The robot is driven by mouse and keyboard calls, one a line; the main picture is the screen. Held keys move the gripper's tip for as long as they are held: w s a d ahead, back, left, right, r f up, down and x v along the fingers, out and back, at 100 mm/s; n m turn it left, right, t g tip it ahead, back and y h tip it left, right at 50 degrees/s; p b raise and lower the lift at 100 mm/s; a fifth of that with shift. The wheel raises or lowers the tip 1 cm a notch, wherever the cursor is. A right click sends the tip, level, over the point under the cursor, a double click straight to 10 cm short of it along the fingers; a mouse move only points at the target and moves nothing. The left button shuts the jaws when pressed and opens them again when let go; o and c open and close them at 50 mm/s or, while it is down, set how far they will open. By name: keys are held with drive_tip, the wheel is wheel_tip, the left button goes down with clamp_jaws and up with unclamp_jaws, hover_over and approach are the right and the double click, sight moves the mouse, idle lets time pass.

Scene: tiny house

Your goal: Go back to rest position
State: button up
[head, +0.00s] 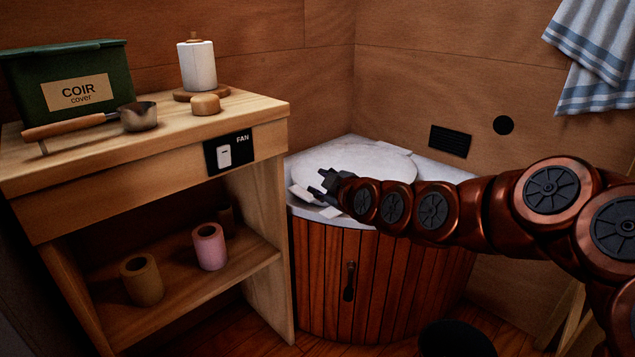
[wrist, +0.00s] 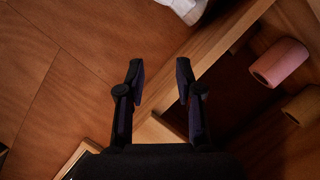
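My gripper (head: 326,186) is at the end of my bronze-coloured arm, which reaches in from the right in the head view. It is over the front left of the white-topped round wooden cabinet (head: 385,280), near the white disc-shaped lid (head: 345,163) on it. Whether it touches the top cannot be told. In the wrist view, the two dark fingers of my gripper (wrist: 160,68) stand apart with nothing between them.
A wooden shelf unit (head: 150,150) stands left of the cabinet. It holds a green coir box (head: 100,65), a scoop (head: 138,116), a paper roll (head: 198,66) and a pink roll (head: 209,247), which also shows in the wrist view (wrist: 278,62). A towel (head: 592,60) hangs upper right.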

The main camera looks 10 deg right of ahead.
idle(0.3)
drive_tip(key=s+a+r+m+g+p, duration=0.2)
drive_tip(key=s+r+g+p, duration=0.2)
drive_tip(key=s+r+p, duration=0.6)
drive_tip(key=s+a+r+m+g+p, duration=0.15)
drive_tip(key=s+r+g+p, duration=0.35)
drive_tip(key=p, duration=0.8)
drive_tip(key=s+d+r+m+g+h+p, duration=0.1)
drive_tip(key=s+d+r+m+g+p, duration=0.1)
drive_tip(key=s+r+p, duration=0.8)
drive_tip(key=s+d+r+m+g+h+p, duration=0.2)
drive_tip(key=s+r+m+g+p, duration=0.3)
drive_tip(key=s+r+p, duration=0.5)
drive_tip(key=s+m+p, duration=0.1)
drive_tip(key=s+p, duration=0.5)
drive_tip(key=s, duration=0.2)
drive_tip(key=shift+s+r+h+p, duration=0.15)
drive_tip(key=shift+s+h+p, duration=0.1)
drive_tip(key=shift+h+p, duration=0.1)
